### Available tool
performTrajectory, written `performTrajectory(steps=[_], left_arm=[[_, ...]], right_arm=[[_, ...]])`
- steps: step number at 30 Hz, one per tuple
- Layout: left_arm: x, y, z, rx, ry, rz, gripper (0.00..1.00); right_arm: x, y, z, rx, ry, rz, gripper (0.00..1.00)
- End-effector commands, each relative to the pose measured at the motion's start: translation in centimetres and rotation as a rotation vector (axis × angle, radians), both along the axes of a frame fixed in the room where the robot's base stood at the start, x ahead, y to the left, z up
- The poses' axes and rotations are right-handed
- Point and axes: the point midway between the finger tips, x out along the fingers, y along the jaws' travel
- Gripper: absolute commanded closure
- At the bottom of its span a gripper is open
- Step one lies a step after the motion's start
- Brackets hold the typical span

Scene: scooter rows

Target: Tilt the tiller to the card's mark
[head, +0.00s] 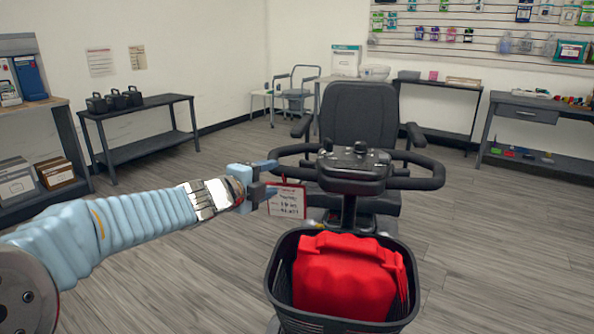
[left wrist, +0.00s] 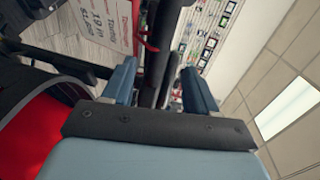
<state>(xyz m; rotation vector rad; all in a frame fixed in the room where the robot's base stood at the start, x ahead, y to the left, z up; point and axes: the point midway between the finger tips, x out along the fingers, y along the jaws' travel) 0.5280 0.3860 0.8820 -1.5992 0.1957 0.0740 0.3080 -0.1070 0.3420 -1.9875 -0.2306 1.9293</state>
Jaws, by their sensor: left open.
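The tiller (head: 353,170) is a black control head with looped handlebars on a post, in front of the scooter's seat. My left gripper (head: 273,180) is open at the left handlebar loop (head: 290,152). In the left wrist view, a dark bar (left wrist: 160,45) runs between the spread fingers of my left gripper (left wrist: 160,70); I cannot tell whether they touch it. The card (head: 287,200), white with a red edge, hangs just below and right of the fingers. It also shows in the left wrist view (left wrist: 107,25), its writing only partly readable. My right gripper is out of view.
A black front basket (head: 345,322) holds a red bag (head: 345,275) below the tiller. The scooter seat (head: 358,112) stands behind the tiller. Benches line the walls, including one with black cases (head: 114,100). The floor (head: 180,260) beside the scooter is clear.

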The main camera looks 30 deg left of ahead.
Motion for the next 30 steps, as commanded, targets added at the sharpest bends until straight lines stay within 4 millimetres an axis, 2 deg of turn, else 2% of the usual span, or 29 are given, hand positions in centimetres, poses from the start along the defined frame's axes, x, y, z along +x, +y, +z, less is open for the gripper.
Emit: performTrajectory(steps=[6,13,18,26,30], left_arm=[[5.2,-0.5,-1.2,-0.001,0.002,-0.003,0.42],[9.1,-0.8,-1.7,0.001,0.001,-0.001,0.42],[10.3,-0.9,-1.8,0.000,0.000,-0.001,0.42],[10.5,-0.9,-1.8,0.000,0.000,0.000,0.42],[10.4,-0.9,-1.8,0.000,0.000,0.000,0.60]], right_arm=[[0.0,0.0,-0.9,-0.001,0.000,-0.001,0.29],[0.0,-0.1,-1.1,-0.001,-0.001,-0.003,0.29],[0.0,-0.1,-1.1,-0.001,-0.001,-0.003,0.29],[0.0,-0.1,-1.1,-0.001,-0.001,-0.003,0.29],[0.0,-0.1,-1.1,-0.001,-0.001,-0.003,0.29]])
